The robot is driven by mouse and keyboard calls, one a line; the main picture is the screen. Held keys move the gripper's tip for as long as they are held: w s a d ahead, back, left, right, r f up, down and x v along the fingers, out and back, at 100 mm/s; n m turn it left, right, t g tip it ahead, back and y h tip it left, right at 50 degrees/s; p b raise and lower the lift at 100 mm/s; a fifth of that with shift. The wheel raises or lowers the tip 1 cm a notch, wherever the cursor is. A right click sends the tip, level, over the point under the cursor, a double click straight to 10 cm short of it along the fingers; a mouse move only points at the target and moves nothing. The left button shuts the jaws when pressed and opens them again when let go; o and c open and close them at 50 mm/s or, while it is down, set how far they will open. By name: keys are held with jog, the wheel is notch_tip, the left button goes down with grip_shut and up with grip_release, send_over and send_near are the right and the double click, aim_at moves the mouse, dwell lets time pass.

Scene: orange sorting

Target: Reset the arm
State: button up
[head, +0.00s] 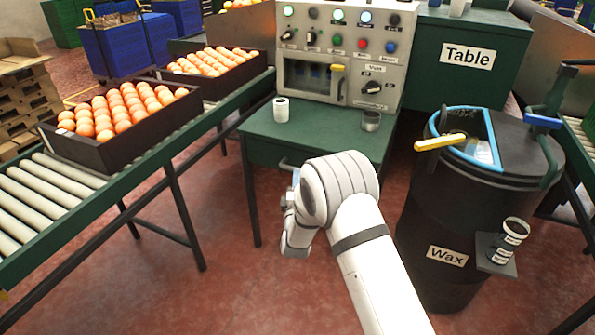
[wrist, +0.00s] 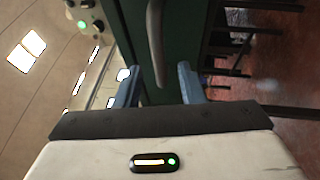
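My white arm (head: 345,205) reaches up from the bottom of the head view and bends in front of the green table (head: 325,130). Its wrist end hides most of my gripper in that view. In the wrist view, the two blue-grey fingers of my gripper (wrist: 158,82) stand apart, with nothing held between them. Beyond them is a dark green panel (wrist: 138,30) with a curved grey handle (wrist: 155,42), apparently the table front. I cannot tell how close the fingers are to it.
A white cup (head: 281,109) and a grey metal cup (head: 371,121) stand on the table below the control panel (head: 340,50). A black wax barrel (head: 425,215) stands at right. A roller conveyor (head: 45,190) with crates of oranges (head: 120,110) runs at left.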

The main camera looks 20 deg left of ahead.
jog(key=shift+v, duration=1.05)
jog(key=shift+r, duration=0.15)
